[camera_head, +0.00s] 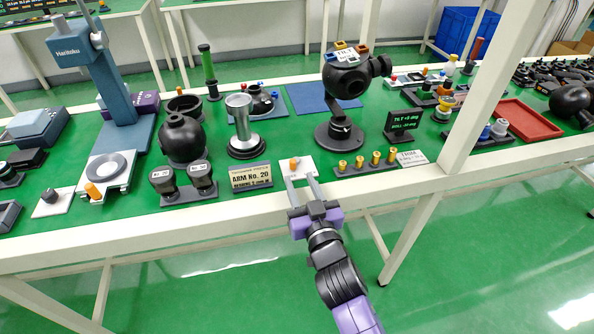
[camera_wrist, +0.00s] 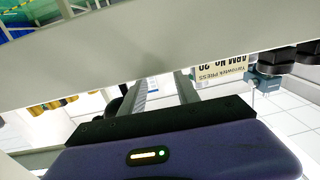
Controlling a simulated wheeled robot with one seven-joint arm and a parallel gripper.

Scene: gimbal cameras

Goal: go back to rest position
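My gripper (camera_head: 304,190) reaches toward the front edge of the green bench, its two grey fingers spread apart. In the wrist view the fingers (camera_wrist: 162,92) also stand apart, with no object visible between them. In the head view the fingertips overlap a small white plate (camera_head: 303,167) bearing a small orange piece (camera_head: 293,163). Whether the fingertips touch the plate cannot be told. My purple and black arm comes up from the bottom of the head view.
A white bench rail (camera_head: 230,226) runs close by my gripper, and a white post (camera_head: 490,90) stands at right. A sign reading ARM No. 20 (camera_head: 250,177), several brass pieces (camera_head: 375,159) and a black gimbal camera (camera_head: 346,80) are near. Green floor (camera_head: 480,270) in front is clear.

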